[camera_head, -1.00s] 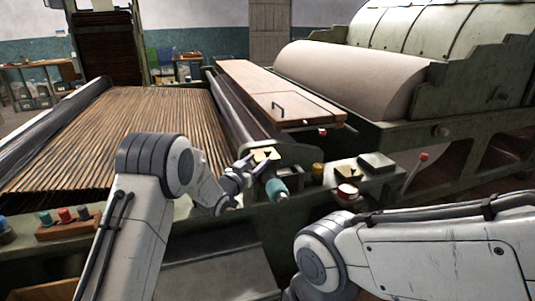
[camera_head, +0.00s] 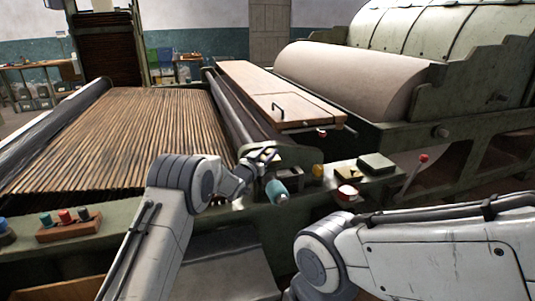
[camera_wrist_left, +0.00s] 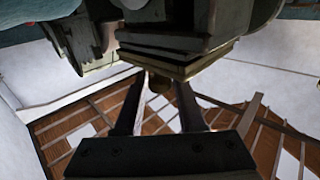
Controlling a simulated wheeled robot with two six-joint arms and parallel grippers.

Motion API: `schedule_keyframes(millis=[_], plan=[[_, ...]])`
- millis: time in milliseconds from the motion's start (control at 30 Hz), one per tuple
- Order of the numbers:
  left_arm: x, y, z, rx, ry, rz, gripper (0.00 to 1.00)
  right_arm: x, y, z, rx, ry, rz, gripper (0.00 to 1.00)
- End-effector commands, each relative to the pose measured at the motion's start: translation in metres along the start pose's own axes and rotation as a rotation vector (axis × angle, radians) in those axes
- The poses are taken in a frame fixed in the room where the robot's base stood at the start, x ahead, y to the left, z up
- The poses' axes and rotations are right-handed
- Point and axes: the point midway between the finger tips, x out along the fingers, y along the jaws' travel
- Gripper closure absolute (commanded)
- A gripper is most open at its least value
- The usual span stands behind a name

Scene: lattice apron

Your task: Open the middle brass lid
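In the left wrist view, which appears upside down, a brass lid (camera_wrist_left: 190,68) closes off a dark box (camera_wrist_left: 165,25). A small brass knob (camera_wrist_left: 158,82) sticks out from the lid. The two fingers of my left gripper (camera_wrist_left: 161,88) are apart, with the knob between their tips; I cannot tell whether they touch it. In the head view the gripper covers most of this lid. My right gripper is out of view.
A slatted apron (camera_head: 120,135) lies to the left. A wooden board with a handle (camera_head: 280,95) lies behind.

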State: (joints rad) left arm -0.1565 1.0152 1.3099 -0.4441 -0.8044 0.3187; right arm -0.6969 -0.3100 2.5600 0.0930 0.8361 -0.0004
Motion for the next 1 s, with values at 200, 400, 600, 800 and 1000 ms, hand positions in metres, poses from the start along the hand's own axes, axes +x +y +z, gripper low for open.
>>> schedule_keyframes(millis=[200, 400, 600, 800, 1000], plan=[[-0.0002, -0.0001, -0.0003, 0.0, 0.0, 0.0, 1.0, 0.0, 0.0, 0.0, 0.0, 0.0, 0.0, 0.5], [-0.0002, -0.0001, -0.0004, 0.0, 0.001, 0.0, 1.0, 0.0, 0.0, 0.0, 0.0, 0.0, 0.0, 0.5], [-0.0002, -0.0001, -0.0005, 0.001, 0.001, 0.0, 1.0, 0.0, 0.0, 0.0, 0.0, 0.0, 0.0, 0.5], [-0.0002, -0.0002, -0.0005, 0.001, 0.001, 0.0, 1.0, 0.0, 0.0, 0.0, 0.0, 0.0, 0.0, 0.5], [-0.0002, -0.0002, -0.0006, 0.001, 0.001, 0.0, 1.0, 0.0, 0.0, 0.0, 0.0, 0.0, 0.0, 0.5]])
